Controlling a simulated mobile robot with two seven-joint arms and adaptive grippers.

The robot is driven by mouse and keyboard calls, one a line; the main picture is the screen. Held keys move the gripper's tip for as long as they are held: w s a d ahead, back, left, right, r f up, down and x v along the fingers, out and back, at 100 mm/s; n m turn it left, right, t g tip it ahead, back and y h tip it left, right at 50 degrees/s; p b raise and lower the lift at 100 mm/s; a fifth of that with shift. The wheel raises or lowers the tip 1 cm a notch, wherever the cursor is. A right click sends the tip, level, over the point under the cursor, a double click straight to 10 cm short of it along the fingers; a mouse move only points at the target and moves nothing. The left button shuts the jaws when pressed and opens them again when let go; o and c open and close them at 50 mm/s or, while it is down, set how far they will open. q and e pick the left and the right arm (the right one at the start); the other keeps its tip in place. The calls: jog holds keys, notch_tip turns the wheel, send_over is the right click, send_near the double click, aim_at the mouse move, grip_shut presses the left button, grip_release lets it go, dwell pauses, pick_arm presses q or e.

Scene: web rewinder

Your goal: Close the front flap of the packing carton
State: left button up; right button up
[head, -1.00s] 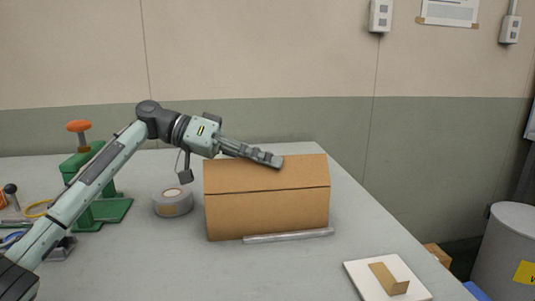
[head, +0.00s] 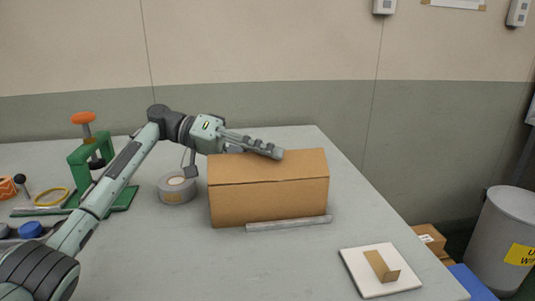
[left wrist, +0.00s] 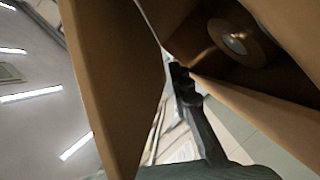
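The brown packing carton (head: 268,203) stands on the table in the head view. Above its front fold line, a brown panel, seemingly the front flap (head: 262,168), leans up and back and hides the opening. My left gripper (head: 273,151) lies across the panel's upper edge, fingers together; I cannot tell whether it touches. The left wrist view shows the gripper fingers (left wrist: 181,83) between a brown panel (left wrist: 105,80) and the carton's open inside, where a round brown roll (left wrist: 238,42) lies. My right gripper is not in view.
A grey tape roll (head: 177,188) stands left of the carton. A silver bar (head: 288,224) lies along its front. A green press (head: 90,165) with an orange knob is at the left. A white plate (head: 380,271) is at the front right. The table front is clear.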

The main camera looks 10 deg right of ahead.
pick_arm(q)
jog(key=v, duration=1.2)
